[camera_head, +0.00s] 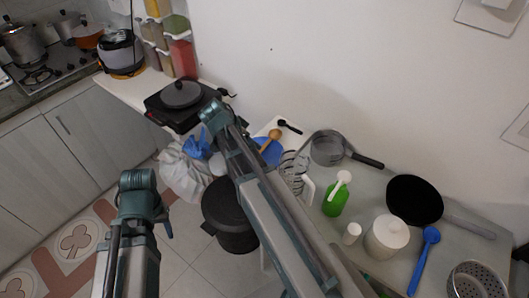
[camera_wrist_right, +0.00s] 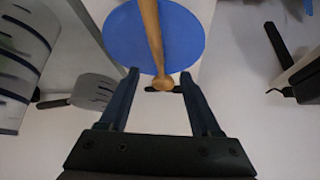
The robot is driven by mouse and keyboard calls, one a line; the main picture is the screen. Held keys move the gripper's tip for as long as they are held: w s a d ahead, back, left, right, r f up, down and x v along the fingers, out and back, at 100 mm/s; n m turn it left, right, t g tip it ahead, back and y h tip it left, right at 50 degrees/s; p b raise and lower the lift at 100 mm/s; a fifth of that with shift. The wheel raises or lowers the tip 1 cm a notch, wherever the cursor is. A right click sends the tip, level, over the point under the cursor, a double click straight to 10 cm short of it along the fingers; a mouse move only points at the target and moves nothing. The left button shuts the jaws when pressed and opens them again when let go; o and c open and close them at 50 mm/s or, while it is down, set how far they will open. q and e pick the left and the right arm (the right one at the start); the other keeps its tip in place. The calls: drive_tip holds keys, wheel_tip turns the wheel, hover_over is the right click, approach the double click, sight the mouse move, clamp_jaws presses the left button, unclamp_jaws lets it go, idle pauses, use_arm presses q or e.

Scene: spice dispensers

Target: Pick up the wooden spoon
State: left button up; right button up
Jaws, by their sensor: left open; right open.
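The wooden spoon (camera_head: 273,135) lies on a round blue plate (camera_head: 266,153) at the back of the table, partly behind my right arm in the head view. In the right wrist view, the spoon's handle (camera_wrist_right: 153,38) runs down across the blue plate (camera_wrist_right: 184,40), its rounded end near the fingertips. My right gripper (camera_wrist_right: 159,76) is open, with that end between its fingertips in the picture; I cannot tell the depth gap. My right gripper is hidden behind its arm in the head view. My left gripper (camera_head: 166,224) is open and away from the spoon, over the floor at left.
A small black-handled utensil (camera_head: 290,126) lies just behind the plate. A hot plate (camera_head: 173,106) is to the left; a black bin (camera_head: 229,217) stands below.

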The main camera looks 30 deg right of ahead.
drive_tip(key=shift+w+d+f, duration=0.1)
drive_tip(key=shift+d+f, duration=0.2)
drive_tip(key=shift+f, duration=0.3)
use_arm(q)
drive_tip(key=shift+f, duration=0.55)
drive_tip(key=shift+f, duration=0.1)
use_arm(e)
drive_tip(key=shift+d, duration=0.1)
drive_tip(key=b+x, duration=0.5)
drive_tip(key=shift+f, duration=0.2)
use_arm(q)
wheel_tip(320, 180, down, 4)
drive_tip(key=shift+f, duration=0.15)
use_arm(e)
drive_tip(key=shift+r, duration=0.15)
clamp_jaws()
